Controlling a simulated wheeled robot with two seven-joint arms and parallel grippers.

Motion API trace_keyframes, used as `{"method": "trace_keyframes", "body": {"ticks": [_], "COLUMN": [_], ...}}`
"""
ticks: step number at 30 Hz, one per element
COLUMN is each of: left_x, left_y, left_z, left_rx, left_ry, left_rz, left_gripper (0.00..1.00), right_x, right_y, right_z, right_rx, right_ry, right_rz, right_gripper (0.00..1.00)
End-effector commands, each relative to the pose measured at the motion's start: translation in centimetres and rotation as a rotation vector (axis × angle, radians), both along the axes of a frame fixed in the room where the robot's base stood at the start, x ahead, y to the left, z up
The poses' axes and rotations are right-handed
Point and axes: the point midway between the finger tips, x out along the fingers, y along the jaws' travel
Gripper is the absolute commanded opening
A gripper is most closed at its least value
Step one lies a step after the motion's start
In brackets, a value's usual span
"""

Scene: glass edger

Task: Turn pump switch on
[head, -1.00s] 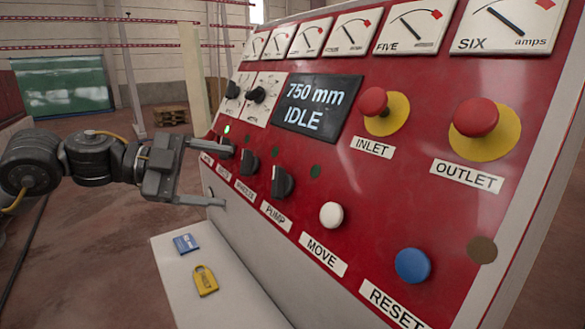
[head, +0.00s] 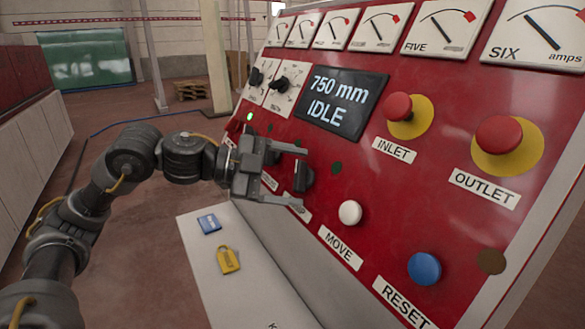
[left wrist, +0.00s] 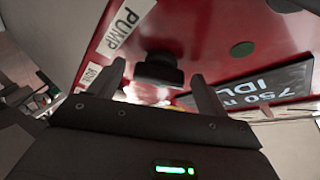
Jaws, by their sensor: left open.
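The pump switch (head: 303,177) is a black rotary knob on the red sloping panel. In the left wrist view the pump switch (left wrist: 158,70) sits between and just beyond my fingertips, beside the white PUMP label (left wrist: 125,28). My left gripper (head: 301,180) is open, with one finger above the switch and one below it; it also shows in the left wrist view (left wrist: 159,74). I cannot tell whether a finger touches the knob. A dark green, unlit-looking lamp (head: 336,168) is beside the switch. The lower finger hides most of the PUMP label in the head view. My right gripper is not in view.
The panel also carries the display (head: 340,103) reading "750 mm IDLE", red INLET (head: 398,106) and OUTLET (head: 499,136) buttons, a white MOVE button (head: 350,213) and blue RESET button (head: 424,268). A yellow padlock (head: 228,260) and blue tag (head: 209,224) lie on the ledge below.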

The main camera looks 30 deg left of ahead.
Motion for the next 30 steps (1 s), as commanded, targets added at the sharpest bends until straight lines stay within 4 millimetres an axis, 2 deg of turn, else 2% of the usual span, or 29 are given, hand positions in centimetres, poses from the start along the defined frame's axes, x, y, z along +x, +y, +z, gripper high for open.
{"method": "trace_keyframes", "body": {"ticks": [11, 21, 30], "left_x": [0.30, 0.30, 0.33], "left_y": [-0.39, -0.37, -0.35], "left_z": [-0.16, -0.17, 0.07], "left_rx": [0.001, 0.001, 0.032], "left_ry": [0.000, 0.000, -0.019], "left_rz": [0.001, 0.001, -0.020], "left_gripper": [0.76, 0.33, 0.33], "right_x": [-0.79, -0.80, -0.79], "right_y": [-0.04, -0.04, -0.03], "right_z": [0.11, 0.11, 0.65], "right_rx": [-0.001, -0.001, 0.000], "right_ry": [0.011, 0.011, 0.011], "right_rz": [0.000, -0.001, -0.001], "right_gripper": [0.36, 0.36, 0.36]}}
